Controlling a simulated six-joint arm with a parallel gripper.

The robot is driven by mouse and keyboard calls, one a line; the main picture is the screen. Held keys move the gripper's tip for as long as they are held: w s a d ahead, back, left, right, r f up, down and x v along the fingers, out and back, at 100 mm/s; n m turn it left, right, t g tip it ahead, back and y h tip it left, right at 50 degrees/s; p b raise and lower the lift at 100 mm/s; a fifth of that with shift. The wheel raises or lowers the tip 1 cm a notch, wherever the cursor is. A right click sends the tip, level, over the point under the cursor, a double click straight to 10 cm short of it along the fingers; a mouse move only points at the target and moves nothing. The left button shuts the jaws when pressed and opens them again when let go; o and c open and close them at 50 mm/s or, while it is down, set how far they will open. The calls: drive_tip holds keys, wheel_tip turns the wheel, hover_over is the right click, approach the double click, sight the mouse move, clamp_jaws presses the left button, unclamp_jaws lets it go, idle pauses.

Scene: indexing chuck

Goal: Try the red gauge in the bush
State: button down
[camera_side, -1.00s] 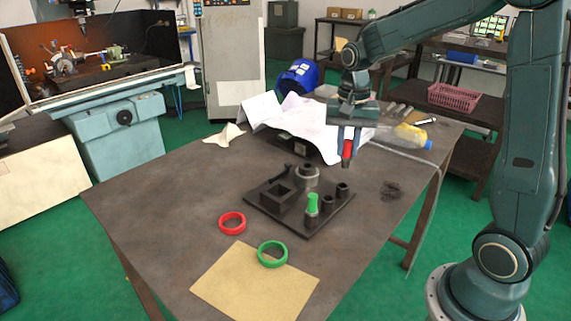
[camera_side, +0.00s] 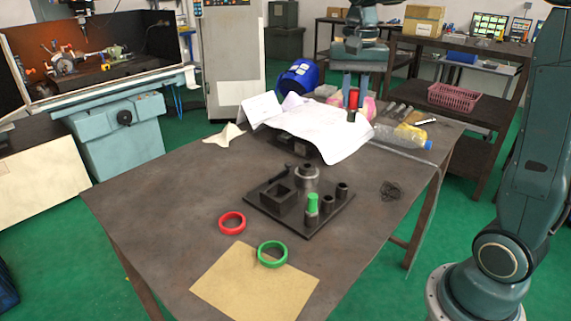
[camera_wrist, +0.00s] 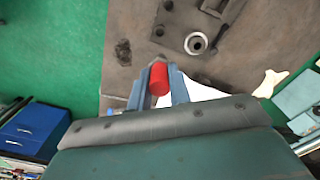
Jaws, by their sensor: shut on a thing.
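My gripper (camera_side: 354,98) is shut on the red gauge (camera_side: 353,97) and holds it upright with its dark lower end down, high above the back of the table. In the wrist view the red gauge (camera_wrist: 158,80) sits between my two fingertips (camera_wrist: 159,76). A green gauge (camera_side: 312,202) stands in a holder on the front of the plate.
A red ring (camera_side: 232,222), a green ring (camera_side: 272,254) and a tan sheet (camera_side: 254,285) lie in front. Crumpled paper (camera_side: 320,130) and a plastic bottle (camera_side: 402,136) lie behind.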

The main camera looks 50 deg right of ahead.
idle(0.4)
hover_over(307, 173)
drive_tip(key=w+d, duration=0.1)
drive_tip(key=d, duration=0.1)
wheel_tip(307, 173, down, 10)
drive_tip(key=shift+w+a+r, duration=0.1)
drive_tip(key=shift+w, duration=0.1)
drive_tip(key=shift+f, duration=0.25)
drive_tip(key=shift+f, duration=2.45)
drive_tip(key=shift+f, duration=1.55)
idle(0.4)
drive_tip(key=shift+r, duration=0.2)
idle(0.8)
